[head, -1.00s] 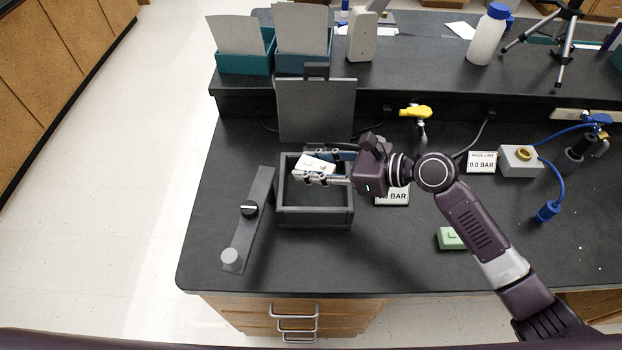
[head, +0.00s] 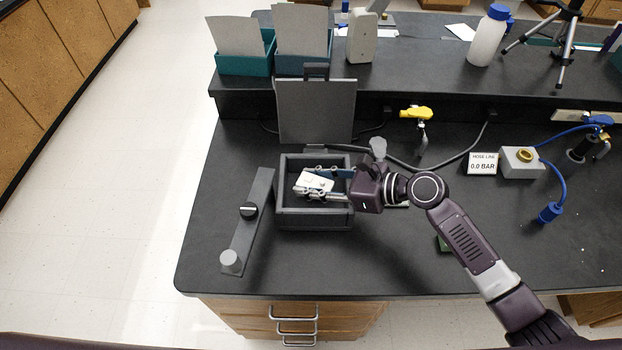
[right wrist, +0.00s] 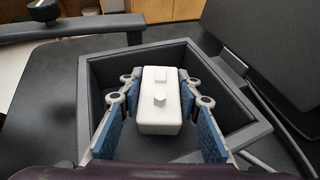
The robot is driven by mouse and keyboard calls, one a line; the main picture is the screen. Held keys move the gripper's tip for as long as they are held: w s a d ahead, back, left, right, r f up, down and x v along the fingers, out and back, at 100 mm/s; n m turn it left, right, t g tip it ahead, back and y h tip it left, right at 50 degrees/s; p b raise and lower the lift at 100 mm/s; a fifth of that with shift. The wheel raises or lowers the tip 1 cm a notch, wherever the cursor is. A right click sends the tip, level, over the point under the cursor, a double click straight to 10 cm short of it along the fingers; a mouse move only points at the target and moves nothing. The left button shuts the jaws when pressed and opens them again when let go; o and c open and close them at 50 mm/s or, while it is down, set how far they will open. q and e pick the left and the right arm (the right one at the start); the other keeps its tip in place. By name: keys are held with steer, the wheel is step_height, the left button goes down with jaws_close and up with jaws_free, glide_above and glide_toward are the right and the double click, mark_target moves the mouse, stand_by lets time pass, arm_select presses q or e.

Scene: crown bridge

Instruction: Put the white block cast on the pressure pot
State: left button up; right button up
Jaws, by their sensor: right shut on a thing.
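The white block cast (head: 314,181) is between the fingers of my right gripper (head: 318,184), which is shut on it. In the right wrist view the cast (right wrist: 160,105) shows as a white block with two small raised bumps on top, held between blue finger pads. The pressure pot (head: 315,220) is a dark grey square open box with its lid (head: 316,110) standing raised behind it. The cast is over or inside the pot's opening; the pot's wall (right wrist: 240,135) surrounds it in the wrist view. Whether the cast touches the floor is unclear. My left gripper is out of view.
A grey panel with a black knob (head: 249,209) lies left of the pot. A green block (head: 443,244) is partly hidden by my right arm.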

steer(key=o, duration=1.3)
steer(key=shift+f, duration=0.15)
steer(key=shift+r, duration=0.2)
steer(key=v, duration=1.2)
steer(key=shift+s+r, duration=0.1)
steer(key=shift+r, duration=0.3)
